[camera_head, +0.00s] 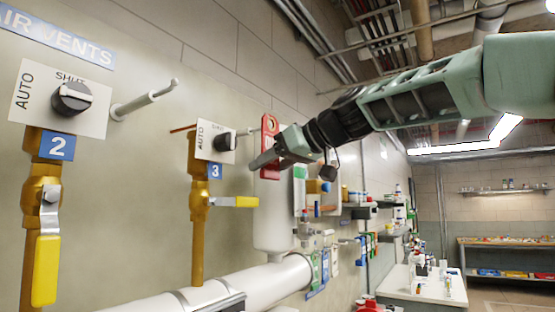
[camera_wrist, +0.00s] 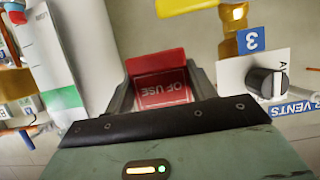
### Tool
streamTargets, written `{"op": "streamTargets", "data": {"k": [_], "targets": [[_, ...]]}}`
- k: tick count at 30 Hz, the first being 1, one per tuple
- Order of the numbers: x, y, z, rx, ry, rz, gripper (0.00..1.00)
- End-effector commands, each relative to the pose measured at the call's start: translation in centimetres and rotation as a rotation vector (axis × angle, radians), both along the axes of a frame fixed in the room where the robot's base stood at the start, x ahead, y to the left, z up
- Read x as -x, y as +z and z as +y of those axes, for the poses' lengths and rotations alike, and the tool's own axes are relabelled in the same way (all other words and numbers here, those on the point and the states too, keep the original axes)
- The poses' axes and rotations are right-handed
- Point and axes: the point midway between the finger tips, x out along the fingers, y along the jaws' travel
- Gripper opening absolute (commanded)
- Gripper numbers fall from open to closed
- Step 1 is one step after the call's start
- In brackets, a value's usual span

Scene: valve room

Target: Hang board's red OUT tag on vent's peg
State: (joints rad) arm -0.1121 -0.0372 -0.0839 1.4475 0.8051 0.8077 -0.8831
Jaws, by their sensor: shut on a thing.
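My gripper (camera_head: 262,161) is shut on the red tag (camera_head: 270,147), which stands upright with its holed end up. In the wrist view the red tag (camera_wrist: 163,88) sits between the jaws and part of its white lettering reads "OF USE". Vent 2 has a knob plate (camera_head: 62,98) and a bare pale peg (camera_head: 145,100) to its right. Vent 3 has a smaller knob plate (camera_head: 215,142), just left of the tag; it also shows in the wrist view (camera_wrist: 268,80).
Yellow valve levers (camera_head: 45,270) stick out below the vents. A white cylinder (camera_head: 275,215) stands behind my gripper, above a thick white pipe (camera_head: 225,290). Green and blue tags (camera_head: 318,270) hang farther along the wall. A white table (camera_head: 425,285) stands at right.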

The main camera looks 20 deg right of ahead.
Motion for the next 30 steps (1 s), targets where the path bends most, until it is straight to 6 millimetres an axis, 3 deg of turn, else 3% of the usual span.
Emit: {"op": "streamTargets", "data": {"k": [15,30], "targets": [[-2.1,-1.0,1.6,0.0,0.001,0.001,0.34],[-2.4,-1.2,1.8,0.001,0.0,0.001,0.34]]}}
